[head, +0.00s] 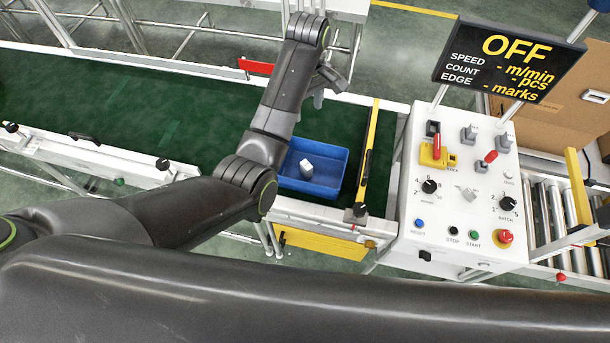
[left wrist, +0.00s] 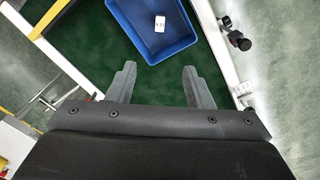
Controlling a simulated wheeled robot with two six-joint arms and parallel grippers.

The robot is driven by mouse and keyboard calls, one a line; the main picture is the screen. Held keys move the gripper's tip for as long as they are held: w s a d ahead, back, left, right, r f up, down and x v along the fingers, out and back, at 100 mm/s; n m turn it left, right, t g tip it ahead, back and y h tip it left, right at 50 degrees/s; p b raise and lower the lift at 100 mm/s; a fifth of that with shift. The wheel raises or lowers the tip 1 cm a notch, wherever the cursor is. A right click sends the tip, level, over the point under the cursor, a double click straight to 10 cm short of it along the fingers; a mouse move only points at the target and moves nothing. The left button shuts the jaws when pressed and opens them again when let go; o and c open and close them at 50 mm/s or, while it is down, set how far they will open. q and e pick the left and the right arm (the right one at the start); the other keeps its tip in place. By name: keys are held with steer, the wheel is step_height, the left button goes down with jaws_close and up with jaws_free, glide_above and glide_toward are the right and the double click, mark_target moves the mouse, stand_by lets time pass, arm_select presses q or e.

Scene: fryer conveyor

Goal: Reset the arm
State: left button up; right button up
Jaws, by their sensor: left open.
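My left arm reaches in from the left of the head view and bends over the green conveyor. My left gripper (head: 325,88) is seen from the side there, above the belt. In the left wrist view my left gripper (left wrist: 158,84) has its two fingers apart with nothing between them. A blue tray (head: 333,181) with a small white block (head: 306,167) in it sits on the belt below the arm. The blue tray (left wrist: 185,42) and the white block (left wrist: 160,24) also show ahead of the fingers in the wrist view. My right gripper is not in view.
The green belt (head: 70,95) has white side rails. A yellow bar (head: 368,150) crosses the belt right of the tray. A white control panel (head: 465,215) with knobs, switches and a red button stands to the right, under a display (head: 510,60) reading OFF. A roller conveyor (head: 545,210) and cardboard box (head: 570,95) lie beyond.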

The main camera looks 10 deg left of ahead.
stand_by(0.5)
